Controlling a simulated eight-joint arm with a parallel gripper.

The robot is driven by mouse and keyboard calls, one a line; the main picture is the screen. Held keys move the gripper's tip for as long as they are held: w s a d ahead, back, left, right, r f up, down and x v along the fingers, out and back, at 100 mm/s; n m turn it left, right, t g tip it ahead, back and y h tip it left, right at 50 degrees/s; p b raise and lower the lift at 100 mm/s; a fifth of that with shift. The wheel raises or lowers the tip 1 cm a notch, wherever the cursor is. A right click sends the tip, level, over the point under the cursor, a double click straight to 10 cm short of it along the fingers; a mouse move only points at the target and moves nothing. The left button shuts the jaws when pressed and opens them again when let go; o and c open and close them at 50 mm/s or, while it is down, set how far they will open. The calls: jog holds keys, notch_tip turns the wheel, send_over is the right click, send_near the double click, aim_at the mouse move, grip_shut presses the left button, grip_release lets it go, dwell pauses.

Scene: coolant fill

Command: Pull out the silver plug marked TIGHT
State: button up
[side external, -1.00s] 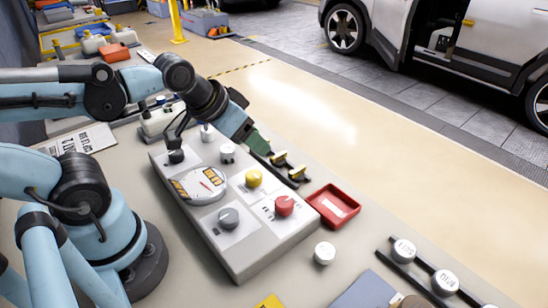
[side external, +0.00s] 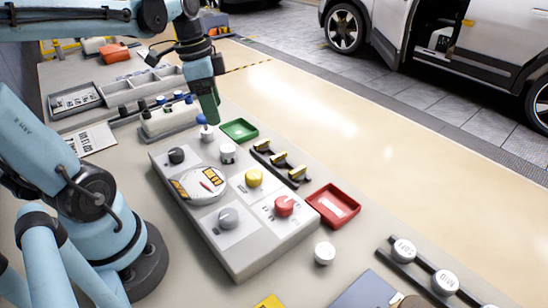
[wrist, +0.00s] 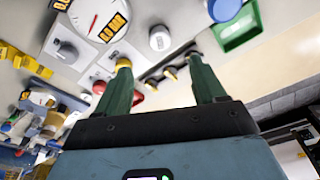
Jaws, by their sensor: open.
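A silver plug (side external: 228,152) stands upright near the back right corner of the grey console; it also shows in the wrist view (wrist: 159,38). I cannot read a TIGHT mark on it. A blue-topped plug (side external: 203,128) stands just behind the console. My gripper (side external: 210,118) points down above and close to the blue-topped plug, behind the silver plug. In the wrist view, the green fingers of my gripper (wrist: 160,62) are spread apart with nothing between them.
The console carries a dial (side external: 199,185), a black knob (side external: 176,156), a yellow knob (side external: 254,178), a red knob (side external: 284,205) and a grey knob (side external: 228,218). A green tray (side external: 239,130), a red tray (side external: 334,205) and a rack (side external: 281,164) lie to the right.

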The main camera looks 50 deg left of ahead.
aim_at(227, 148)
jog(key=shift+w+d+f, duration=0.15)
jog(key=shift+w+f, duration=0.1)
jog(key=shift+f, duration=1.7)
jog(key=shift+w+d+f, duration=0.15)
jog(key=shift+w+f, duration=0.15)
jog(key=shift+f, duration=1.7)
jog(key=shift+w+d+f, duration=0.15)
jog(key=shift+w+f, duration=0.1)
jog(key=shift+f, duration=1.7)
jog(key=shift+c, duration=0.2)
jog(key=c, duration=1)
jog(key=shift+r, duration=0.35)
jog(key=shift+r, duration=2.15)
